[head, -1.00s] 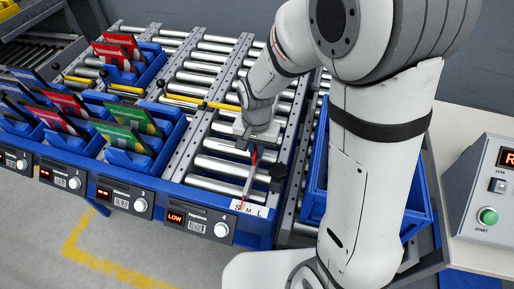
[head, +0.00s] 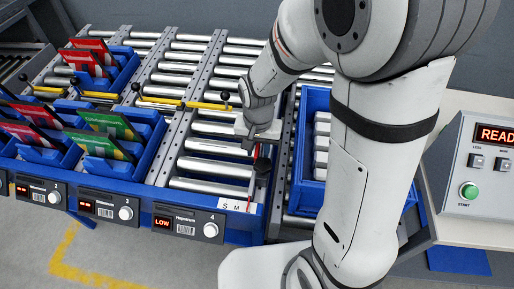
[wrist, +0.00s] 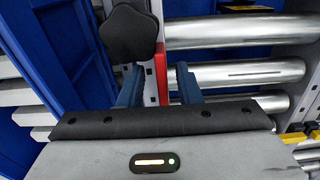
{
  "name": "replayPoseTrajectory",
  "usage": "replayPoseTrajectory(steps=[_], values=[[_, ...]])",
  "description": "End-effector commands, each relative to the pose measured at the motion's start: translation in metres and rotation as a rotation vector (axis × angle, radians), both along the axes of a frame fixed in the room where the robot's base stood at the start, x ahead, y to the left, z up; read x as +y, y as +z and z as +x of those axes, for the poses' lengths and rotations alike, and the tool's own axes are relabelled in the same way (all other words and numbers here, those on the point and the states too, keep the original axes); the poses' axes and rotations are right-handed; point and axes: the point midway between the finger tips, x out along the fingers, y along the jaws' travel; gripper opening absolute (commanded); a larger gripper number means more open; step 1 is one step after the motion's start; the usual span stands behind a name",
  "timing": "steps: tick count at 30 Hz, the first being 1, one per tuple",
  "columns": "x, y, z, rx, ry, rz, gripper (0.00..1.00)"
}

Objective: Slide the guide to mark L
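The guide is a slim bar with a red edge (head: 256,152) and a black knob (head: 262,165), lying along the right end of the front lane. Its front end reaches the white scale label (head: 230,205). S and M are readable there; the bar's end covers the spot to their right, and no L shows. In the wrist view, the red strip (wrist: 161,72) lies between my gripper's blue fingers (wrist: 160,86), with gaps on both sides, and the black knob (wrist: 131,33) is just beyond the left finger. My gripper (head: 255,146) is low over the guide.
Steel rollers (head: 205,168) lie left of the guide. A blue bin (head: 306,150) stands close on the right. Blue trays with red and green cards (head: 115,126) stand left. A control box (head: 488,160) with a green button is at far right.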

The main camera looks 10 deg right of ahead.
Motion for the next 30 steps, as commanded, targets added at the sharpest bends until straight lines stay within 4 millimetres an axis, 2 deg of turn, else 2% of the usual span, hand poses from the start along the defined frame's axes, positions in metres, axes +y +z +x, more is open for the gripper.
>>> replayPoseTrajectory(steps=[7,15,21,30], values=[[0.001,0.008,0.001,-0.002,0.000,0.001,0.31],[0.000,0.053,0.001,-0.005,0.000,0.002,0.31],[0.000,0.075,0.000,-0.002,0.000,0.001,0.31],[0.000,0.078,0.000,0.001,0.001,0.000,0.31]])
